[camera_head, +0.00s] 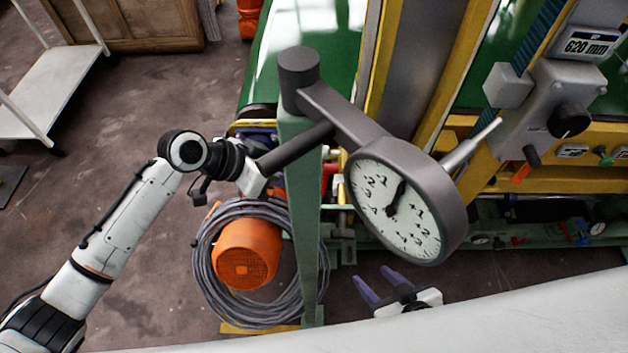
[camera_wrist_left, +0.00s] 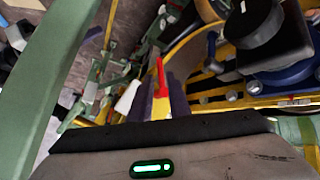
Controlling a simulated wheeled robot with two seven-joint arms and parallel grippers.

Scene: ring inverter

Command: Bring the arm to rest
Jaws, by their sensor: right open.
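My left arm (camera_head: 130,215) comes in from the left and reaches toward the green post (camera_head: 303,230). The left gripper's fingers are hidden in the head view. In the left wrist view, my left gripper (camera_wrist_left: 160,105) shows only partly beyond its dark-edged body; its purple fingers are hard to separate from the machinery behind. I cannot tell whether they hold anything. My right gripper (camera_head: 380,287), with two purple fingers spread apart, is open and empty below the dial gauge, over the floor near the bottom edge.
A round dial gauge (camera_head: 395,205) on a grey arm juts out in front of the machine. An orange motor (camera_head: 246,253) ringed by grey cable stands below my left forearm. A white cart (camera_head: 40,90) is at left. A red lever (camera_wrist_left: 161,75) shows in the wrist view.

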